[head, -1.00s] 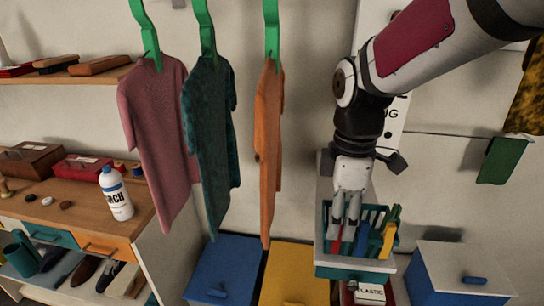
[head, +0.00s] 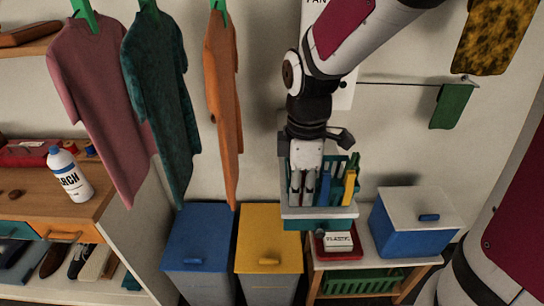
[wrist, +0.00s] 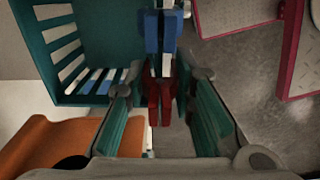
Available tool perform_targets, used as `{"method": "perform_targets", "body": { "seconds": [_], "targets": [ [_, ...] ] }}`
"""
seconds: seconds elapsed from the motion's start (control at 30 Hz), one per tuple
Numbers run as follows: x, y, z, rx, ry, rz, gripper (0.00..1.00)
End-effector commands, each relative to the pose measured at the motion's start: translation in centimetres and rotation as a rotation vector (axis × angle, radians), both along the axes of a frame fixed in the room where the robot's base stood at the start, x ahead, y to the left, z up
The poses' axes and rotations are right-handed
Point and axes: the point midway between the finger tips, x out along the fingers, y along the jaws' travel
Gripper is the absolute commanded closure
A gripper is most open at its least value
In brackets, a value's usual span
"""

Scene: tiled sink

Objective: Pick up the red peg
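My gripper (head: 302,198) points down at the left part of a teal slatted basket (head: 320,225) in the head view. In the wrist view my gripper (wrist: 160,95) is open. The red peg (wrist: 160,105) is between its two fingers, with a gap visible on each side. A blue peg (wrist: 161,35) is just beyond the red one. In the head view blue pegs (head: 324,190) and a yellow peg (head: 349,188) stand in the basket, right of the fingers. The red peg is not clearly seen there, probably hidden by the fingers.
A blue box with a pale lid (head: 413,222) is to the right. Blue (head: 200,240) and yellow (head: 270,240) bins stand left. An orange shirt (head: 222,110) hangs left of my arm.

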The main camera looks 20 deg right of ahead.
Motion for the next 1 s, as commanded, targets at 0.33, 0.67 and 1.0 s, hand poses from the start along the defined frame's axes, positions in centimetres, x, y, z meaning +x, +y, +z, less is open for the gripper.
{"method": "perform_targets", "body": {
  "seconds": [0.33,0.67,1.0],
  "targets": [
    [0.0,0.0,0.1,0.000,0.000,0.000,0.92],
    [0.0,0.0,4.7,-0.001,-0.005,0.001,0.92],
    [0.0,0.0,9.6,0.000,-0.002,0.000,0.92]
  ]
}}
